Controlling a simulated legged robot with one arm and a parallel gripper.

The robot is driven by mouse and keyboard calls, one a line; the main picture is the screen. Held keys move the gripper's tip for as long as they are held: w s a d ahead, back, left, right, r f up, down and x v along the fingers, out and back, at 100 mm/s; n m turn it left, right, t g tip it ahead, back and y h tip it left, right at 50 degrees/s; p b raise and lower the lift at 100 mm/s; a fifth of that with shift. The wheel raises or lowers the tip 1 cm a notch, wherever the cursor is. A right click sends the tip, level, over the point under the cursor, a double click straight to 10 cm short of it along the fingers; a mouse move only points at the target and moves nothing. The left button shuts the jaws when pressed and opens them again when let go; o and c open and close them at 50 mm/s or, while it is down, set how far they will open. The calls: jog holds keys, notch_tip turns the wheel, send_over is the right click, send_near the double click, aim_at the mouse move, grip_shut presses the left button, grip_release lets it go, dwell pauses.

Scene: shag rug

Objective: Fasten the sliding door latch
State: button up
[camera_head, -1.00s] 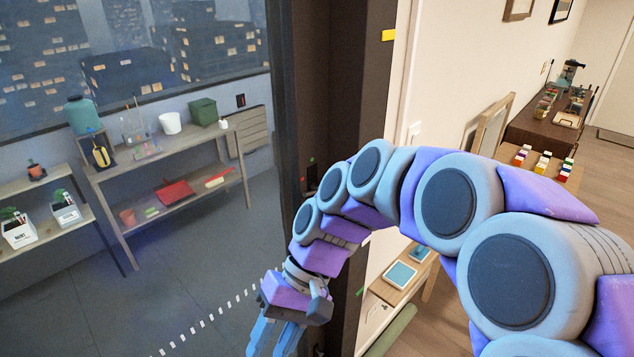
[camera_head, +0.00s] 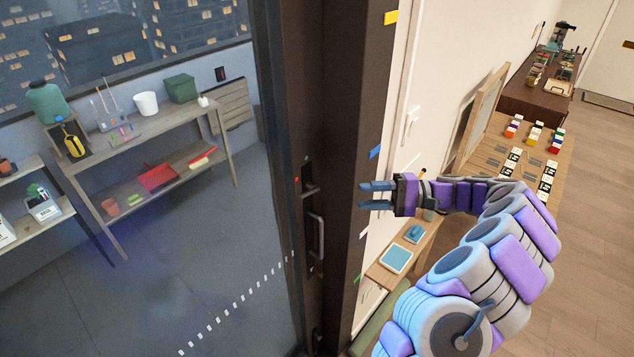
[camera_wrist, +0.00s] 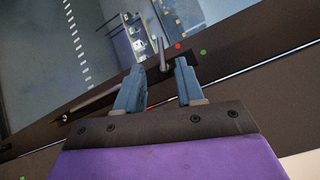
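The sliding door's dark frame (camera_head: 330,120) stands upright in the middle of the head view, with its glass panel to the left. The latch (camera_head: 309,188) is a small dark lever with red and green dots beside it. A vertical pull handle (camera_head: 318,238) is below it. My gripper (camera_head: 362,196) points left towards the frame, to the right of the latch and apart from it. Its two blue fingers are spread and empty. In the wrist view the latch lever (camera_wrist: 162,56) shows beyond the gap between the fingertips (camera_wrist: 159,67), and the handle (camera_wrist: 97,102) lies to the left.
Behind the glass are a wooden shelf (camera_head: 150,127) with pots and bins, and a patio floor. A small table (camera_head: 408,245) with a blue-screened tablet stands below my arm at right. A long table with coloured blocks (camera_head: 535,132) is farther right. Wooden floor is free there.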

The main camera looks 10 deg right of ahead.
jog(key=d, duration=0.1)
jog(key=t, duration=0.1)
send_near(307, 195)
jog(key=shift+m, duration=0.3)
jog(key=x, duration=0.8)
jog(key=s+x, duration=0.1)
jog(key=x, duration=0.4)
jog(key=shift+a+r, duration=0.1)
jog(key=shift+w+d, duration=0.2)
jog(key=shift+d, duration=1.05)
jog(key=shift+c, duration=0.2)
jog(key=shift+s+d, duration=0.1)
jog(key=shift+d, duration=0.05)
jog(key=shift+c, duration=1.5)
jog(key=shift+a, duration=0.7)
grip_shut()
jog(key=shift+b, duration=0.3)
